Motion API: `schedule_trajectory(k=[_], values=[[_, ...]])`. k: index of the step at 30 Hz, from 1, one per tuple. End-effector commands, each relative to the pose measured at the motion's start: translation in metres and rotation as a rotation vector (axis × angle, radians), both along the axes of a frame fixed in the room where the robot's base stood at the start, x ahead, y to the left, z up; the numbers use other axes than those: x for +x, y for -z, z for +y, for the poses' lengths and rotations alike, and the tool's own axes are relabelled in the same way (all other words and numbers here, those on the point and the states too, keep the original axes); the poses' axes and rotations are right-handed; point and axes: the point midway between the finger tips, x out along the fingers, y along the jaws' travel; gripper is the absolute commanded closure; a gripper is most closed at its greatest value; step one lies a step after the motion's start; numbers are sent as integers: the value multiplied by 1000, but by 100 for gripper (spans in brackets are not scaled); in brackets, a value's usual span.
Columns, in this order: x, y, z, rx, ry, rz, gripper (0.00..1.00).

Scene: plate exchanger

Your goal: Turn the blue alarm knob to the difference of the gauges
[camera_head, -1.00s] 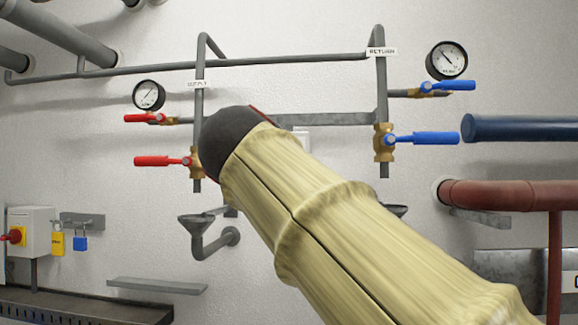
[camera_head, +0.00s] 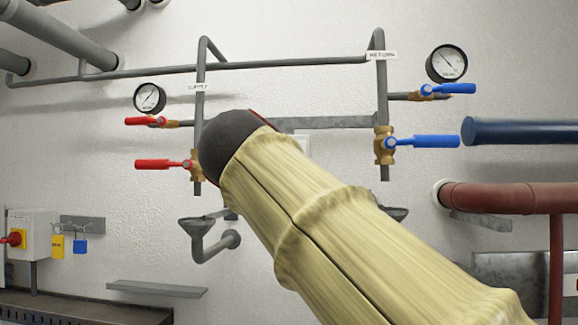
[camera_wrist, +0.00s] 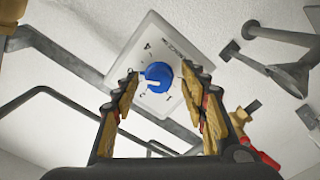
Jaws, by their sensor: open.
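The blue alarm knob (camera_wrist: 158,77) sits on a white dial plate (camera_wrist: 152,38) in the wrist view. It has a white pointer mark, and the figures around it are too small to read surely. My gripper (camera_wrist: 164,84) is open, with one finger on each side of the knob in the picture; I see no contact. In the head view my arm hides the knob and gripper. The supply gauge (camera_head: 149,98) is at the left and the return gauge (camera_head: 447,63) at the right; both have needles, but their values are too small to read.
Red valve handles (camera_head: 162,164) stick out left of the supply pipe, blue valve handles (camera_head: 425,141) right of the return pipe. A drain funnel (camera_head: 197,226) is below. In the wrist view, grey pipes and a funnel (camera_wrist: 290,78) surround the plate.

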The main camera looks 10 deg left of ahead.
Motion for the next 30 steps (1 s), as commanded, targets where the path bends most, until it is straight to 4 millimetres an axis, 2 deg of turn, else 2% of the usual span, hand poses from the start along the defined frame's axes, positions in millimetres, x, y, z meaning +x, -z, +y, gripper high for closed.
schedule_trajectory(k=[4, 7, 15, 21, 25, 30], values=[[-5, -1, 0, 1, -1, 0, 56], [-16, -1, 1, -1, -2, -1, 56], [-71, -1, 1, 1, -6, 0, 56], [-103, 0, 2, -1, -4, 0, 56], [-115, 0, 1, 1, -2, 1, 56], [-120, 0, 1, -1, 0, 0, 56]])
